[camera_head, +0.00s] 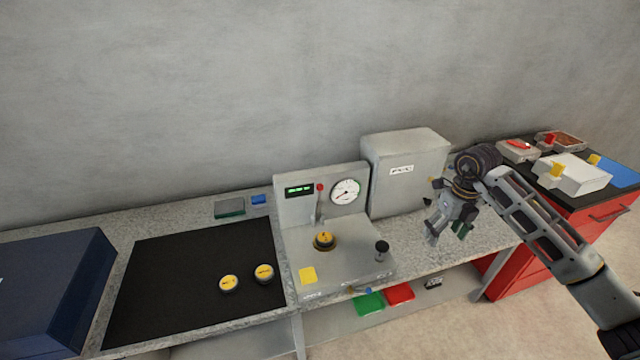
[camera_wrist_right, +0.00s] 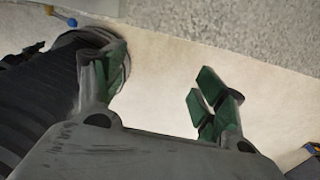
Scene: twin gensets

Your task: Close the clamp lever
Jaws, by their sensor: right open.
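A grey test stand (camera_head: 345,262) on the granite counter carries a gauge (camera_head: 345,191), a green display and a round yellow-topped part (camera_head: 324,240). A thin upright grey lever (camera_head: 318,208) with a red spot at its top stands behind that part; it may be the clamp lever. A short black-topped post (camera_head: 382,250) stands at the stand's right. My right gripper (camera_head: 447,234) is open and empty, above the counter right of the stand and apart from it. Its green-padded fingers show spread in the right wrist view (camera_wrist_right: 160,88). My left gripper is out of view.
A grey box (camera_head: 405,172) stands behind, between stand and gripper. Two yellow-topped pucks (camera_head: 246,279) lie on a black mat (camera_head: 180,285). A dark blue case (camera_head: 60,285) is at left. A red cabinet (camera_head: 570,225) with several items is at right. Green and red trays sit below.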

